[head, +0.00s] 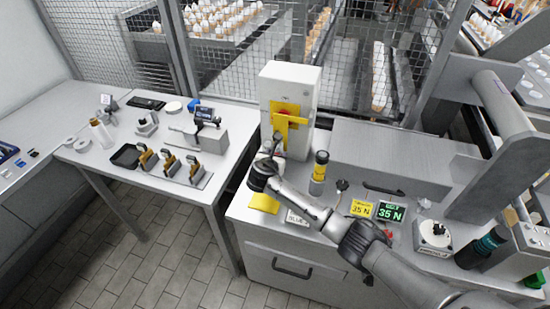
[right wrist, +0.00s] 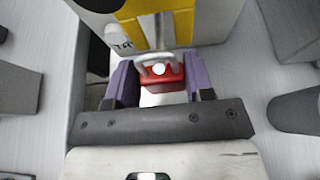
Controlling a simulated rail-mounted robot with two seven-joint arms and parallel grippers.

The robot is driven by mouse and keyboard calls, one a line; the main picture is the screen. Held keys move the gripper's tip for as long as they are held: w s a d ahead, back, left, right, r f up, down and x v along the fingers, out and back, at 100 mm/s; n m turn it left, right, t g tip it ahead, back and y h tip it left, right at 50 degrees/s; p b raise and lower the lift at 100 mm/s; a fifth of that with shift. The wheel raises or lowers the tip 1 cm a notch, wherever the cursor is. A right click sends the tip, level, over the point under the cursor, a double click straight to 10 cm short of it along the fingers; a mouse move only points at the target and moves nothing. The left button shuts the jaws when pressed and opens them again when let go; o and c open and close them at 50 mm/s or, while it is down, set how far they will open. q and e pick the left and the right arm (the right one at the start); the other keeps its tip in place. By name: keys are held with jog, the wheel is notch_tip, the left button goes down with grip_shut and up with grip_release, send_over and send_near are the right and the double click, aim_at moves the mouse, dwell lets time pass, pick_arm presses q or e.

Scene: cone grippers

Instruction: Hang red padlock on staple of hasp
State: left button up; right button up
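The red padlock (right wrist: 162,80) with its grey shackle (right wrist: 158,63) is between the two purple fingertips of my right gripper (right wrist: 161,82), which look closed on its sides. In the head view my right gripper (head: 264,168) is low in front of the white cabinet, and the padlock is hard to make out there. The yellow hasp (head: 284,122) is on the cabinet front; its yellow strips (right wrist: 180,27) show just beyond the shackle in the right wrist view. I cannot tell whether the shackle is through the staple. My left gripper is not in view.
The white cabinet (head: 291,82) stands on the grey bench. A yellow-and-black cylinder (head: 319,170) stands right of my gripper, and a yellow pad (head: 264,203) lies in front. Signs reading 35 N (head: 389,211) are further right. A gap separates the left table (head: 130,185).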

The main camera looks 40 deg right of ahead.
jog(key=o, duration=0.3)
jog(key=shift+d, duration=0.55)
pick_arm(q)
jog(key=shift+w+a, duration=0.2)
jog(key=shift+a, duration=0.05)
pick_arm(e)
jog(key=shift+s+r, duration=0.15)
jog(key=shift+r, duration=0.05)
jog(key=shift+s+a+r+p, duration=0.2)
jog(key=shift+r+p, duration=0.1)
jog(key=shift+p, duration=0.1)
pick_arm(q)
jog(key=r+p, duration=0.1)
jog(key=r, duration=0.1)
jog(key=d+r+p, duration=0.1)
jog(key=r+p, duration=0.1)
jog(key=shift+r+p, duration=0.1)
jog(key=shift+p, duration=0.2)
pick_arm(e)
jog(key=v, duration=0.9)
jog(key=a+f+v, duration=0.1)
jog(key=v, duration=0.3)
jog(key=shift+w+a+r, duration=0.15)
jog(key=shift+w, duration=0.05)
